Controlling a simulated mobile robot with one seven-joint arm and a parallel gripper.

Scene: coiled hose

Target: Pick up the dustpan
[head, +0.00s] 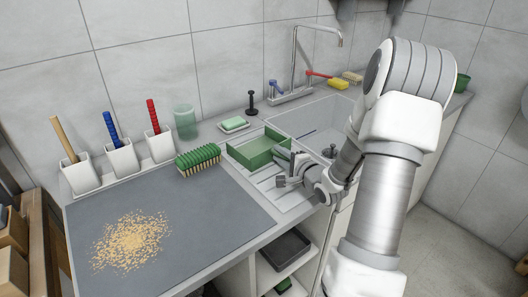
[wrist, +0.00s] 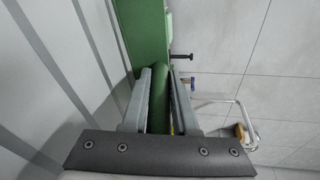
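The green dustpan (head: 252,149) lies on the ribbed drainboard left of the sink, its handle end toward my gripper. In the wrist view its green pan (wrist: 147,32) is at the top. Its rounded handle (wrist: 158,105) runs down between the two grey fingers. My gripper (head: 284,168) is low over the drainboard at the dustpan's right end; its fingers also show in the wrist view (wrist: 159,85). The fingers stand on both sides of the handle, very near it. I cannot tell whether both press on it.
A green brush (head: 198,159) lies left of the dustpan, on the edge of a grey mat (head: 190,215) with tan crumbs (head: 130,241). A soap dish (head: 233,125) and a black stopper (head: 251,103) stand behind. The sink (head: 312,125) and faucet (head: 295,62) are to the right.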

